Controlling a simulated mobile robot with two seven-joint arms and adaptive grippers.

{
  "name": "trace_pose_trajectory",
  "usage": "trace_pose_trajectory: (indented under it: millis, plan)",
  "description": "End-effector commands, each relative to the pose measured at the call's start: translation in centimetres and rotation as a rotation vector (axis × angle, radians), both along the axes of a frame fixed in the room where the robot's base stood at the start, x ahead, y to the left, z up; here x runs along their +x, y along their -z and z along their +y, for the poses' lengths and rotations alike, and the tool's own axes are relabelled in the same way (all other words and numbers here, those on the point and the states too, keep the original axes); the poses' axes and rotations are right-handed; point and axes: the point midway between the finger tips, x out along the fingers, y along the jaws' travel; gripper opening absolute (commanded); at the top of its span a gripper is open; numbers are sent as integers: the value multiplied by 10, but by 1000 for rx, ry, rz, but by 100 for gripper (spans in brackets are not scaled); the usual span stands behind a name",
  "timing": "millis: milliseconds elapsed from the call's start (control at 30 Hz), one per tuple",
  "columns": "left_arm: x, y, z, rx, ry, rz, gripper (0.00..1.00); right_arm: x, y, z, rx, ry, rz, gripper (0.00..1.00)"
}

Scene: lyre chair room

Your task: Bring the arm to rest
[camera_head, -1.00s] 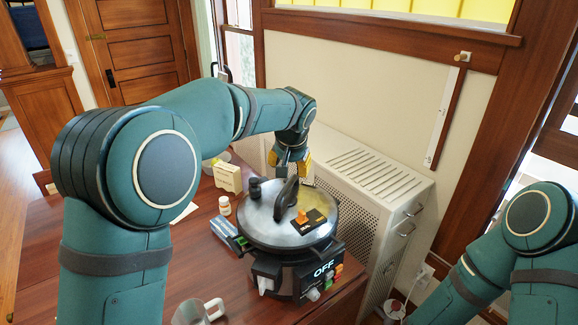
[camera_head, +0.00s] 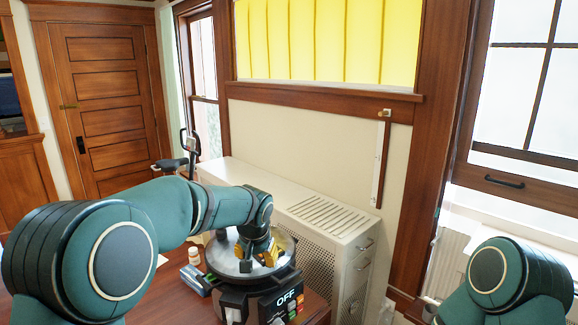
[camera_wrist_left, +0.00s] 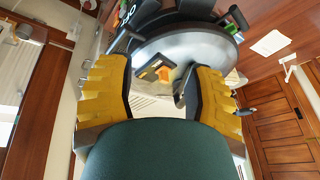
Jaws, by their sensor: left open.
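My left gripper (camera_head: 262,252) has yellow-padded fingers and hangs in front of the cooker's metal lid (camera_head: 222,258) in the head view. In the left wrist view its fingers (camera_wrist_left: 162,92) are spread wide with nothing held between them. The lid looks apart from the fingers. The cooker (camera_head: 285,303) has a black body with an "OFF" display. My right arm (camera_head: 505,280) shows at the lower right, but its gripper is out of view.
A small bottle (camera_head: 194,256) and a blue box (camera_head: 195,280) stand left of the cooker on the wooden table. A perforated white radiator cover (camera_head: 322,214) stands behind it against the wall. A white paper (camera_wrist_left: 270,43) lies on the table in the left wrist view.

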Motion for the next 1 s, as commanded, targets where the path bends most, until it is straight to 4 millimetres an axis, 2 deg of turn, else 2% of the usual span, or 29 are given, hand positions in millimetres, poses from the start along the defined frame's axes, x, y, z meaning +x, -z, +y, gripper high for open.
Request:
trace_pose_trajectory:
  millis: [33,167,267,400,500,600,733,833,1000]
  plan:
    - [-6,33,4,-24,0,28,52,0,5,0,0,-1,0,32]
    - [-28,105,5,-104,3,82,52,0,13,1,0,-3,1,32]
    - [-56,165,8,-180,-12,127,52,-1,19,1,-1,-3,3,32]
    - [-112,245,11,-293,-69,184,52,-2,30,2,-1,-5,7,32]
    - [-161,293,14,-368,-135,217,52,-3,37,2,-2,-6,10,32]
    - [-210,327,17,-425,-211,240,52,-3,44,3,-3,-8,11,32]
    - [-261,350,20,-465,-292,257,52,-4,50,3,-3,-9,13,32]
    - [-282,356,22,-477,-330,260,52,-4,53,3,-4,-11,14,32]
    - [-292,357,22,-481,-348,258,52,-4,53,3,-4,-11,14,32]
